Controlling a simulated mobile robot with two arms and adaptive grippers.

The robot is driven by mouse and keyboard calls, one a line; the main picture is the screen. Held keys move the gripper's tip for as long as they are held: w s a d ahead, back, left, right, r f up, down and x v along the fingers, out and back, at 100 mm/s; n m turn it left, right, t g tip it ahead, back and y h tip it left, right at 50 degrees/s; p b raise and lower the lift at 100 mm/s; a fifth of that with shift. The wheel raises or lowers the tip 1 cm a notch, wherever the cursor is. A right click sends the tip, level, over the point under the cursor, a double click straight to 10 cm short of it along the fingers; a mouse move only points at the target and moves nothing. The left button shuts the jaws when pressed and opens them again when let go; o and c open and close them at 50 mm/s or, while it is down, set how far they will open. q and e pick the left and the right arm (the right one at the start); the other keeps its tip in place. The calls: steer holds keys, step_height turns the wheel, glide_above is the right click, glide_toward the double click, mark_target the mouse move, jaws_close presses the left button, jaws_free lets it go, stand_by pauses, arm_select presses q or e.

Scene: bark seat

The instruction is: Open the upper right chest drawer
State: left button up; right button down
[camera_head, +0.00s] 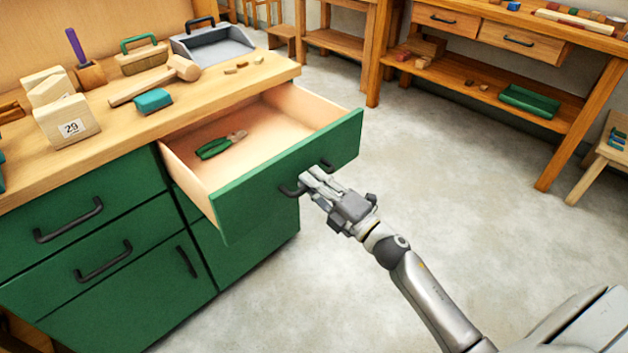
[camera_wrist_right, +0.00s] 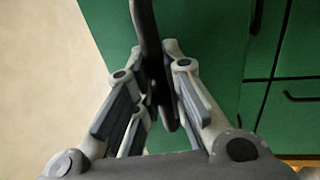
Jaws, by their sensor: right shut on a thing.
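The upper right drawer (camera_head: 290,178) of the green chest stands well open, its green front pulled out toward the right arm. Its black handle (camera_head: 327,164) is on the front. My right gripper (camera_head: 308,184) is shut on this handle. The right wrist view shows the dark handle (camera_wrist_right: 147,35) running between the fingers (camera_wrist_right: 158,90), with the green front behind. Green-handled pliers (camera_head: 219,145) lie inside the drawer. My left gripper is not in view.
Other closed green drawers (camera_head: 69,222) are to the left. Bare floor (camera_head: 420,180) lies to the right, with a workbench (camera_head: 490,80) beyond.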

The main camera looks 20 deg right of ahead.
steer(key=c, duration=1.5)
jaws_free()
steer(key=v, duration=1.2)
steer(key=shift+f, duration=0.15)
